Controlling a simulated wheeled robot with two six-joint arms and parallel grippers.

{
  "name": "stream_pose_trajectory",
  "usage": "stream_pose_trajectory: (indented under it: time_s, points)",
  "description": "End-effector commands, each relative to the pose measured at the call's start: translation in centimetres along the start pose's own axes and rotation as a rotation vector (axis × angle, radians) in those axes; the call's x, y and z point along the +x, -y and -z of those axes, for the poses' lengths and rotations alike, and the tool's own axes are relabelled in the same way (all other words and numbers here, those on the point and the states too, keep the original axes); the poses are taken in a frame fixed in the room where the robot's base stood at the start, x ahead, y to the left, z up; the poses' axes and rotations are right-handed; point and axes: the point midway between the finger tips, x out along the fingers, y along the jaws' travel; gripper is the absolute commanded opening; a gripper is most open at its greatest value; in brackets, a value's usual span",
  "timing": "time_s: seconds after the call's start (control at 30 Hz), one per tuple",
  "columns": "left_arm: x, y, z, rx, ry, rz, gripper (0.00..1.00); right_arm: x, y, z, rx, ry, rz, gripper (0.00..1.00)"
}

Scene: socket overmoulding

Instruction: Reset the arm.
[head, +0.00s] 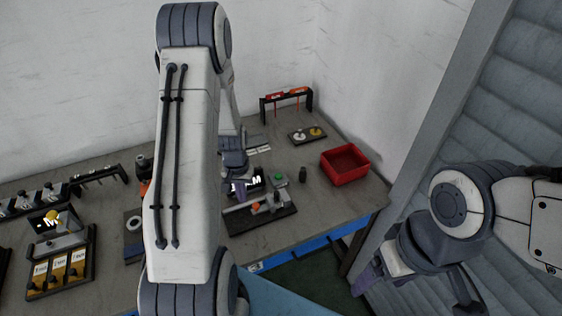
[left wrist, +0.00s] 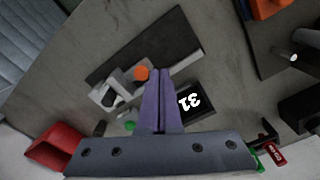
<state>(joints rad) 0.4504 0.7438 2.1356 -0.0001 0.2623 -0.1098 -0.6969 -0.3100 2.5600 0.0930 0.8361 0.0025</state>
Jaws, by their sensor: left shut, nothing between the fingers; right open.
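My left arm (head: 187,160) comes down through the middle of the head view and hides part of the bench behind it. My left gripper (head: 241,188) is above the bench by the small fixture. In the left wrist view its purple fingers (left wrist: 162,102) are pressed together with nothing between them. They overlap the fixture in that view; I cannot tell whether they touch anything. My right gripper (head: 368,280) hangs at the lower right, beyond the bench's edge. It is open, though its fingers show only partly.
A fixture with an orange button (head: 256,206) stands near a display (left wrist: 190,100) with white characters. A red bin (head: 345,166) sits at the bench's right end. A black rack (head: 287,97) stands at the back. Yellow-labelled holders (head: 58,272) are at left.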

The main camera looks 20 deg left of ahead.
Motion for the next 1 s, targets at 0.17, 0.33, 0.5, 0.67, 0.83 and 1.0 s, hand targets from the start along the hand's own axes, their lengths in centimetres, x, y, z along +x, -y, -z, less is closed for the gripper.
stream_pose_trajectory:
  time_s: [0.17,0.33,0.5,0.67,0.83,1.0]
  points:
    - [-0.2,-0.3,0.0,0.008,-0.002,0.0,0.0,0.0,0.0,0.0,0.0,0.0,0.0,0.79]
    - [-3.7,-5.3,-0.4,0.124,-0.017,-0.003,0.0,0.4,0.0,0.0,0.0,0.0,0.0,0.79]
    - [-10.2,-14.5,-5.2,0.366,-0.031,-0.02,0.0,1.2,-0.1,-0.1,-0.001,0.0,0.0,0.79]
    - [-15.2,-20.4,-13.3,0.608,-0.033,-0.046,0.0,1.9,-0.1,-0.1,-0.001,0.0,0.0,0.79]
    - [-18.4,-22.2,-21.7,0.828,-0.026,-0.074,0.0,2.4,-0.2,-0.1,-0.001,0.0,0.0,0.79]
    - [-19.5,-21.7,-26.1,0.951,-0.017,-0.09,0.0,2.6,-0.2,-0.1,-0.002,0.0,0.0,0.79]
